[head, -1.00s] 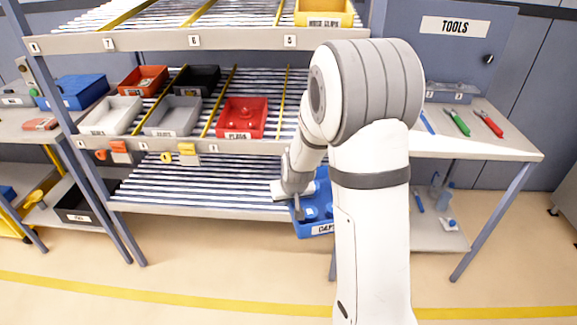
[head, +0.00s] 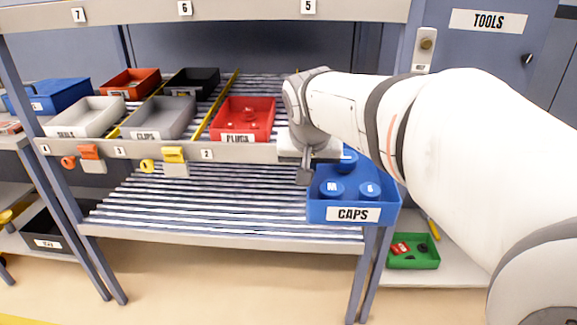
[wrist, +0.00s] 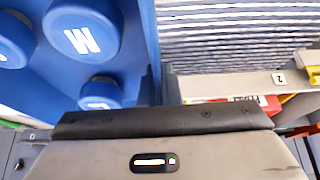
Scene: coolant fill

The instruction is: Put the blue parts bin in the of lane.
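The blue parts bin (head: 353,212), labelled CAPS, holds several blue caps. It hangs at the right end of the rack, in front of the middle shelf's front rail, and looks about level. My gripper (head: 305,176) is at the bin's left wall and appears shut on it; the fingertips are partly hidden. In the wrist view the bin (wrist: 139,40) fills the left side, its wall running up to the gripper. The middle shelf (head: 265,152) has number tags 4, 3 and 2 on its rail. The rollers right of the red bin look empty, partly hidden by my arm.
A red bin (head: 242,119), a grey bin (head: 160,118) and a white bin (head: 87,117) stand at the middle shelf's front, with orange and black bins behind. Orange and yellow tags hang from the rail. The lower roller shelf (head: 220,205) is clear. A rack post is behind the blue bin.

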